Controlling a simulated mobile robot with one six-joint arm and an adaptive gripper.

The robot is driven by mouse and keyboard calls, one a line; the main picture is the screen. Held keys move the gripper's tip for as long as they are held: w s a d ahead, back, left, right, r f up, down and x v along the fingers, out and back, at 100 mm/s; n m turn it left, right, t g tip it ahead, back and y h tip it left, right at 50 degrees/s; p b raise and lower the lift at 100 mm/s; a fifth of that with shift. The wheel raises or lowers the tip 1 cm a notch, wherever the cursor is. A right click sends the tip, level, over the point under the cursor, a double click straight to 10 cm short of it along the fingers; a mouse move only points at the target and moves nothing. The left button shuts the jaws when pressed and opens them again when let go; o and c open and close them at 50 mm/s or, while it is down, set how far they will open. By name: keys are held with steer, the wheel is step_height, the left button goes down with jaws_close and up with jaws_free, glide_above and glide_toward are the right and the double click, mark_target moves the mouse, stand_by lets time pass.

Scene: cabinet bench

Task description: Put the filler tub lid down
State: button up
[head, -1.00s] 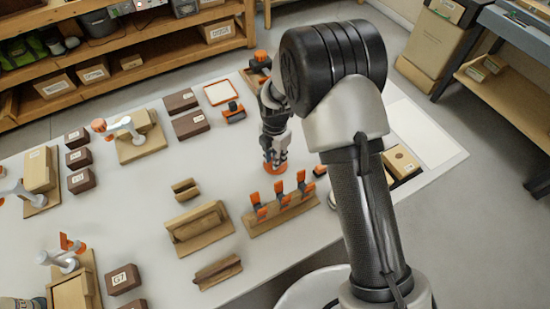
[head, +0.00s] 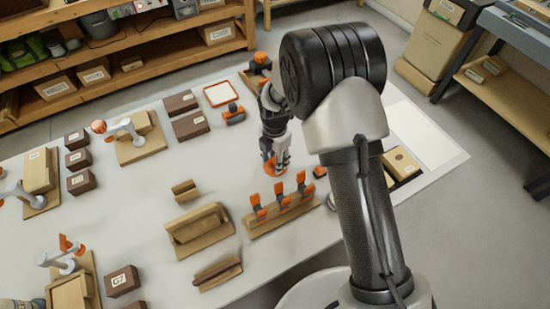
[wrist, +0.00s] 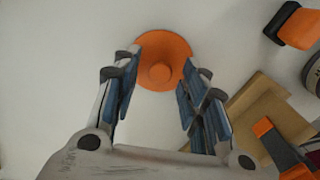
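The orange filler tub lid (wrist: 161,76) is a round disc with a small knob in the middle. In the wrist view it lies knob up on the white bench top, at the upper centre. My gripper (wrist: 162,62) is open, its two fingers spread to either side of the knob with clear gaps. In the head view the lid (head: 272,170) shows partly below my gripper (head: 276,160), which hides much of it. No tub is clearly made out near the lid.
A wooden rack with orange-and-grey clamps (head: 282,208) stands just in front of the lid. Wooden blocks (head: 199,229) lie to the left. An orange-rimmed tray (head: 219,93) lies behind.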

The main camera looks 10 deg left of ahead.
step_height(320, 180, up, 12)
steer(key=p, duration=0.4)
steer(key=shift+r, duration=0.2)
step_height(320, 180, up, 11)
steer(key=m+t, duration=0.1)
steer(key=m, duration=0.5)
glide_above(275, 162)
steer(key=s+d, duration=0.2)
steer(key=d, duration=0.4)
steer(key=s+d+r+m+t, duration=0.1)
steer(key=s+d+r+m, duration=0.4)
steer(key=d+r+m, duration=0.15)
steer(key=s+d+r+m+t, duration=0.1)
steer(key=s+d+r+m, duration=0.2)
steer(key=s+m, duration=0.5)
steer(key=s+d+r+m+t, duration=0.1)
steer(key=s+d+r+m, duration=0.2)
steer(key=s, duration=0.7)
steer(key=d+m, duration=0.2)
steer(key=m, duration=0.2)
steer(key=shift+d+m+t, duration=0.3)
steer(key=shift+m, duration=0.05)
